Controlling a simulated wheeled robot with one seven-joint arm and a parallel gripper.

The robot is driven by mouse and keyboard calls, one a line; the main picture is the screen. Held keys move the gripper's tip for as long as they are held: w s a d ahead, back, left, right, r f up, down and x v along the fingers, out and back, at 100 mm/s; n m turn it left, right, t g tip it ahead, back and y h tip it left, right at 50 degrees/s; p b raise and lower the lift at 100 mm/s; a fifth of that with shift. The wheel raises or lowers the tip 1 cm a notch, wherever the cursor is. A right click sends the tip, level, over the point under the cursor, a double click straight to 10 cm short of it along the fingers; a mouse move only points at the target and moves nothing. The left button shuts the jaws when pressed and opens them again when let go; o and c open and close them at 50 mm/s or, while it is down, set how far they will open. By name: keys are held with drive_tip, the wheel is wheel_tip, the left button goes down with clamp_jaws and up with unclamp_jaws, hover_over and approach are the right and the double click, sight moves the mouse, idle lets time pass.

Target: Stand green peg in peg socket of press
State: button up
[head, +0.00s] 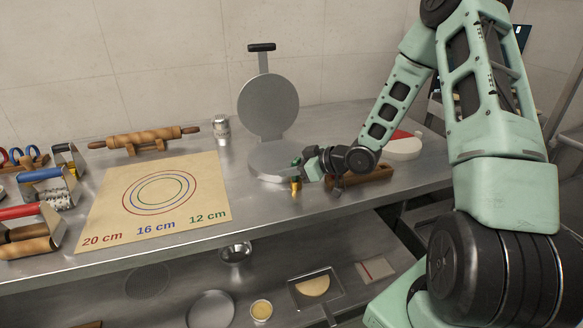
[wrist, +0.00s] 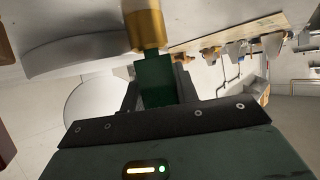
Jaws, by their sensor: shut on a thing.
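My gripper (head: 303,167) is shut on the green peg (wrist: 156,84), with the green block between its fingers. A brass cylinder (wrist: 143,25) continues from the green part in the wrist view. In the head view the brass part (head: 294,187) points down below my fingers, at the front right of the press. The press (head: 268,108) stands open, its upper round plate raised and its lower plate (head: 262,152) flat. My fingers are close to the lower plate's right edge. The peg socket cannot be made out. Whether the brass tip touches anything cannot be told.
A ring-marked mat (head: 205,168) lies left. A rolling pin (head: 140,138) and shaker (head: 221,126) are behind. The bench front right of the mat is clear.

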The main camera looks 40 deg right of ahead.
drive_tip(key=shift+f, duration=0.25)
drive_tip(key=o, duration=1)
drive_tip(key=shift+r, duration=0.1)
wheel_tip(320, 180, up, 7)
drive_tip(key=p, duration=0.6)
